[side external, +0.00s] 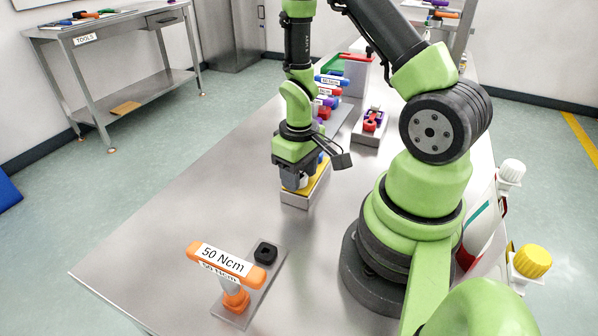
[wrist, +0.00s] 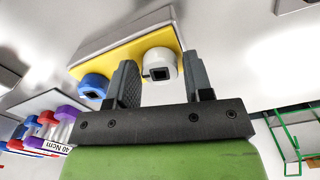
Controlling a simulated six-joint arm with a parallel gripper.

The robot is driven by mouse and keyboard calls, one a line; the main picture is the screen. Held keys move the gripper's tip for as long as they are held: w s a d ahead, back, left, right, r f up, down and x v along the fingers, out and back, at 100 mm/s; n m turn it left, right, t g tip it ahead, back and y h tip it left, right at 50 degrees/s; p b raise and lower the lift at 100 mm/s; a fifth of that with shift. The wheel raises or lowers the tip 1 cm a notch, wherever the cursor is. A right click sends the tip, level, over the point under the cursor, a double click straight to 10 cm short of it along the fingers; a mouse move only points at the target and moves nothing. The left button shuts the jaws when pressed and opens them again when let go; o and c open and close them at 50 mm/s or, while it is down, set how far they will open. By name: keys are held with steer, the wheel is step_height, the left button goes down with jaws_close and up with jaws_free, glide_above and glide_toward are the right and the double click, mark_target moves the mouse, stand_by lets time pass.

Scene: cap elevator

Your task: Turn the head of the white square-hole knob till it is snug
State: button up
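The white knob (wrist: 160,65) with a dark square hole in its head sits on a yellow-topped block (wrist: 125,52) in the wrist view. A blue knob (wrist: 94,87) with a similar hole is beside it on the left. My gripper (wrist: 160,80) is open, with one finger on each side of the white knob. The left finger stands between the white and blue knobs, and a narrow gap shows at the right finger. In the side external view my gripper (side external: 294,183) is low over the yellow-topped block (side external: 297,200) and mostly hides the white knob.
An orange-handled 50 Ncm tool (side external: 228,264) stands on a grey plate with a black square-holed piece (side external: 265,253) at the front. Several coloured labelled tools (side external: 328,92) and a block with a red and purple piece (side external: 372,121) are behind. The table's left side is clear.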

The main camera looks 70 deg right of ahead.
steer(key=shift+o, duration=0.8)
step_height(320, 180, up, 10)
steer(key=s+a+r+t+y, duration=0.1)
steer(key=s+a+r+t, duration=0.2)
steer(key=a+r, duration=0.2)
steer(key=s+a+r+m+t+y, duration=0.1)
steer(key=s+a+r+t, duration=0.2)
steer(key=a+r, duration=0.3)
step_height(320, 180, up, 6)
steer(key=shift+s+a+f+t, duration=0.1)
steer(key=shift+s+a+t, duration=0.2)
steer(key=shift+t, duration=0.3)
